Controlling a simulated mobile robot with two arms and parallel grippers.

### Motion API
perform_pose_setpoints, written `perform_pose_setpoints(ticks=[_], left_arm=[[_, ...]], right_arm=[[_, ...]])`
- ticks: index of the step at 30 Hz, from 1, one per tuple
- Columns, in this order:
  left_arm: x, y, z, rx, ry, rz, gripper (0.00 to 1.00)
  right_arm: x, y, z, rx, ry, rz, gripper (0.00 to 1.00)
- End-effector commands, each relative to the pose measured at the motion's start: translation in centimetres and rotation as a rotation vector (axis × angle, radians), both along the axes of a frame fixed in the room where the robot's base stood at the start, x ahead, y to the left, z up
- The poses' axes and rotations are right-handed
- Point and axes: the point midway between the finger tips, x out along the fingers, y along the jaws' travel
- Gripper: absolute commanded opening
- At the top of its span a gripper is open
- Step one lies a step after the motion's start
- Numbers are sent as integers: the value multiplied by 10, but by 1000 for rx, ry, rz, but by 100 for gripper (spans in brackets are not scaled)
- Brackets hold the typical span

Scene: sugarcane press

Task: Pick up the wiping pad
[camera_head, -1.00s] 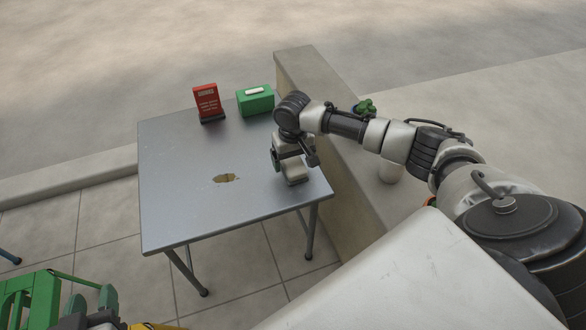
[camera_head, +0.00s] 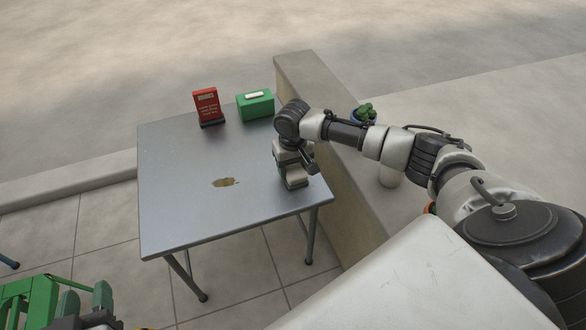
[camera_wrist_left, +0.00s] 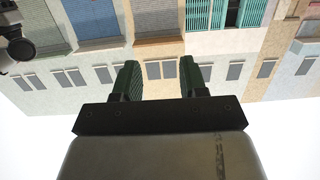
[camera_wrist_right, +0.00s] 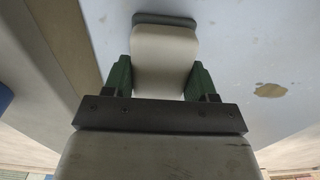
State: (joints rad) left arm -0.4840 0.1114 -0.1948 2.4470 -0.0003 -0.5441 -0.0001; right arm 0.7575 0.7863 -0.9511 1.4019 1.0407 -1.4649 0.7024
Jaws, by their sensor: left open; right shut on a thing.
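The wiping pad is a pale block with a dark grey-green base; it shows in the right wrist view (camera_wrist_right: 164,50) and near the table's right edge in the head view (camera_head: 296,181). My right gripper (camera_head: 292,160) is over it, shut on its pale body, with one green finger on each side in the right wrist view (camera_wrist_right: 160,76). I cannot tell whether the pad's base touches the table. My left gripper (camera_head: 86,298) is at the bottom left of the head view, away from the table. It is open and empty in the left wrist view (camera_wrist_left: 160,78).
The grey metal table (camera_head: 185,215) has a brown stain (camera_head: 225,182) near its middle. A red sign (camera_head: 207,106) and a green box (camera_head: 255,103) stand at its back.

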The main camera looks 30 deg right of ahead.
Motion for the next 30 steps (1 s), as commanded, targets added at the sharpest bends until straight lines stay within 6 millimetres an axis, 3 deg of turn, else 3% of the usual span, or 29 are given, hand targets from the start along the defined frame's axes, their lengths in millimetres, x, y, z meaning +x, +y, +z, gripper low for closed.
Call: perform_pose_setpoints(ticks=[7,16,19,25,30], left_arm=[[-1,1,-2,7,29,1,43],[-21,12,-34,74,307,20,43],[-36,19,-48,109,457,31,43],[-79,35,-72,178,779,53,43],[-117,48,-77,226,1017,71,43]], right_arm=[[0,0,5,0,-1,0,33],[1,0,32,1,-2,0,33],[1,0,46,1,-2,0,33],[-33,-3,62,-1,2,0,33],[-62,-5,81,-2,3,2,33]])
